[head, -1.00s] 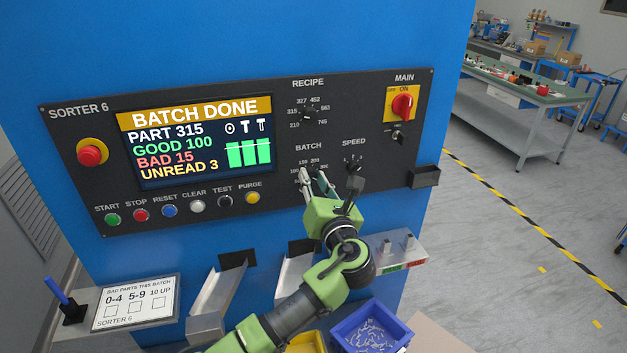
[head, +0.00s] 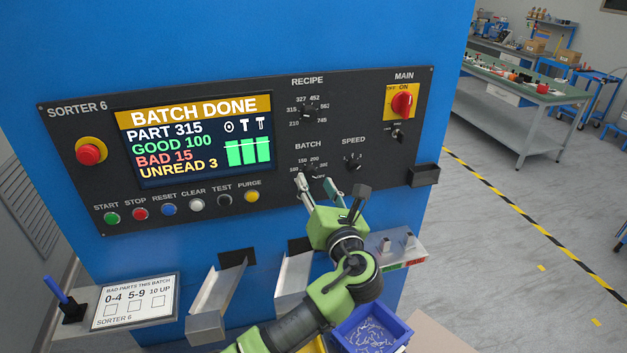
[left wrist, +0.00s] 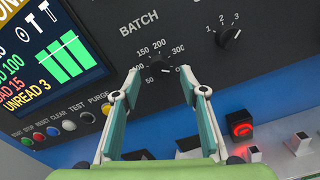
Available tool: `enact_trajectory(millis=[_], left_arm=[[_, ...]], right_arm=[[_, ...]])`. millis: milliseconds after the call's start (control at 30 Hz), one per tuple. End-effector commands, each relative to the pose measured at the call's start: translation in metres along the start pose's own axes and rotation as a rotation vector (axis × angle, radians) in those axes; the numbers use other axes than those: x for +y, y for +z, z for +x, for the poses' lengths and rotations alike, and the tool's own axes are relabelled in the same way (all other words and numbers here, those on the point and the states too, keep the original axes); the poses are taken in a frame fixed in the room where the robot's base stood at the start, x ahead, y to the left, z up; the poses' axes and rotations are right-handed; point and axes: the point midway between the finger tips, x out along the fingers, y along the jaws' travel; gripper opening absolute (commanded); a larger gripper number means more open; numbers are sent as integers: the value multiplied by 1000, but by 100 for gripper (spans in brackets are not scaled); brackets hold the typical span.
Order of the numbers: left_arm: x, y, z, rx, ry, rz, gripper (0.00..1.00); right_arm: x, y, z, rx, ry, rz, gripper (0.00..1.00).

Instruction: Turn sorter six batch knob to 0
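The black batch knob (head: 309,170) sits under the BATCH label on sorter six's dark panel, partly hidden behind my gripper in the head view. My left gripper (head: 317,188) is open and empty, just below and in front of the knob. In the left wrist view its fingers (left wrist: 158,80) stand apart, below and to either side of the knob. My right gripper is not in view.
The speed knob (head: 353,160) is right of the batch knob, and the recipe knob (head: 308,113) is above. The screen (head: 195,140) reads BATCH DONE. A row of buttons (head: 168,209) lies left. Chutes (head: 218,298) and a blue bin (head: 371,330) are below.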

Motion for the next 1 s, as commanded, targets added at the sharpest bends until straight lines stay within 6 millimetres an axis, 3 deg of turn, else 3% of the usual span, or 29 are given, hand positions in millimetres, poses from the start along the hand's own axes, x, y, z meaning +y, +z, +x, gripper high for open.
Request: enact_trajectory(millis=[200, 400, 600, 1000], left_arm=[[-1, -1, -49, 3, -4, -1, 39], [-1, -1, -80, 3, -3, -1, 39], [-1, -1, -90, 2, -1, 1, 39], [0, -2, -90, 4, -1, -2, 39]], right_arm=[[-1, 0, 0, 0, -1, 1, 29], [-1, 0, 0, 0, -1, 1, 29], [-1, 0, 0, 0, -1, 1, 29], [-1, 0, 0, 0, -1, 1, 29]])
